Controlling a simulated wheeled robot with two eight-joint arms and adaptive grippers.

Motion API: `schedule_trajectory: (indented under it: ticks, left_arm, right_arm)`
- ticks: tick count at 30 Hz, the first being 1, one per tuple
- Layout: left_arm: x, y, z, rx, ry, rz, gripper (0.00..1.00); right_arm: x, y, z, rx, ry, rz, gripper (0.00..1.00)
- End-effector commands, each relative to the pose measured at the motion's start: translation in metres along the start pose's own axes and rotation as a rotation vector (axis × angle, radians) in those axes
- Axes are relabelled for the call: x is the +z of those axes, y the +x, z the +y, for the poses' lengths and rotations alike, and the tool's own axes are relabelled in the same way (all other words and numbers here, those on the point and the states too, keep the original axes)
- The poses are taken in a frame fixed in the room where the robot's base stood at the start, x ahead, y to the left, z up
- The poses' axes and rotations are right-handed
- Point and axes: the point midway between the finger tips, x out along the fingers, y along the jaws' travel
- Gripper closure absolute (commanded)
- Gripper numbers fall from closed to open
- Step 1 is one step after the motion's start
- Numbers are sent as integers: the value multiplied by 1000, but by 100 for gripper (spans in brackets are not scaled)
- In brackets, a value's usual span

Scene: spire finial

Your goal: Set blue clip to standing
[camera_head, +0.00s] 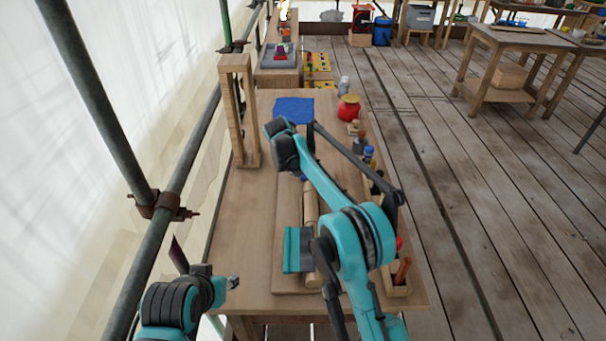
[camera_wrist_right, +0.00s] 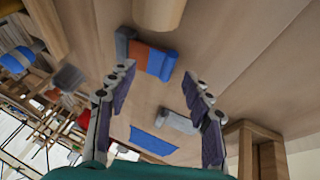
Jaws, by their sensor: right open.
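I cannot tell for sure which is the blue clip. My right gripper (camera_wrist_right: 160,78) is open and empty, with both pieces showing between or just beyond its fingers. In the head view my right arm hides that gripper; a bit of blue (camera_head: 304,178) shows beside the arm. My left gripper (camera_head: 233,283) is at the table's near left, its jaws unclear.
A wooden roller (camera_head: 311,208) lies on the board. A blue cloth (camera_head: 294,109) lies farther back. A wooden frame (camera_head: 240,115) stands at the left. A red pot (camera_head: 348,108) and bottles (camera_head: 360,143) line the right edge. The table's left front is clear.

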Motion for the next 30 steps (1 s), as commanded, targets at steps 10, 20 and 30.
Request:
schedule_trajectory:
  ticks: [10,20,30]
  left_arm:
    - [3,4,0,0,0,0,60]
    - [3,4,0,0,0,0,60]
    - [3,5,0,0,0,0,60]
  right_arm:
    - [0,14,0,0,0,0,49]
    - [0,14,0,0,0,0,100]
    - [1,15,3,3,2,-3,100]
